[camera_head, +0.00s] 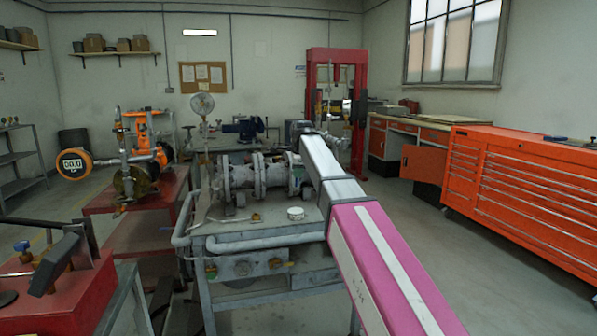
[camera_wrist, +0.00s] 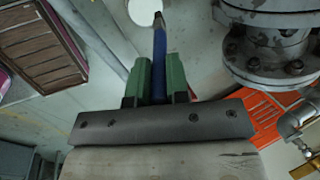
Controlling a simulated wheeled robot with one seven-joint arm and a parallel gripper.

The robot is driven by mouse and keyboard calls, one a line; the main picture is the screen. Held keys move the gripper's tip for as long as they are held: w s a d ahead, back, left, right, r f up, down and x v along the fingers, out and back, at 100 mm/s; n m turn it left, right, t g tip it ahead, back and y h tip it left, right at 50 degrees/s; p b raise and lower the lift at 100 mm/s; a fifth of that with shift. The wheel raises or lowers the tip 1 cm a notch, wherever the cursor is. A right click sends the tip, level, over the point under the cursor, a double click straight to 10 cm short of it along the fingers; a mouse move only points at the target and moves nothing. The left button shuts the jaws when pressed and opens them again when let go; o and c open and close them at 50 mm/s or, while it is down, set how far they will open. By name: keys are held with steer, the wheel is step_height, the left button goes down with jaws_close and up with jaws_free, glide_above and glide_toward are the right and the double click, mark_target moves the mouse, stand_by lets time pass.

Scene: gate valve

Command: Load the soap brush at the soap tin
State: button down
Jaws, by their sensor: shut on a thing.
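My gripper (camera_wrist: 159,80), with green fingers, is shut on a blue-handled brush (camera_wrist: 159,42) in the wrist view. The brush points toward the top of that picture, and its tip narrows near the top edge; I cannot make out soap on it. A round white tin (camera_head: 296,213), which looks like the soap tin, sits on the grey bench top in the head view. A white round shape, likely the same tin (camera_wrist: 143,10), is cut off by the top edge of the wrist view, left of the brush tip. I cannot tell whether they touch. In the head view my gripper cannot be made out.
A grey flanged gate valve (camera_head: 262,174) lies on the bench (camera_head: 235,225); a flange (camera_wrist: 275,55) fills the wrist view's upper right. A small brass part (camera_head: 256,217) is left of the tin. Red stands are at left, an orange cabinet (camera_head: 525,185) at right.

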steer(key=shift+f, duration=3.55)
steer(key=shift+r, duration=0.1)
steer(key=shift+r, duration=3.45)
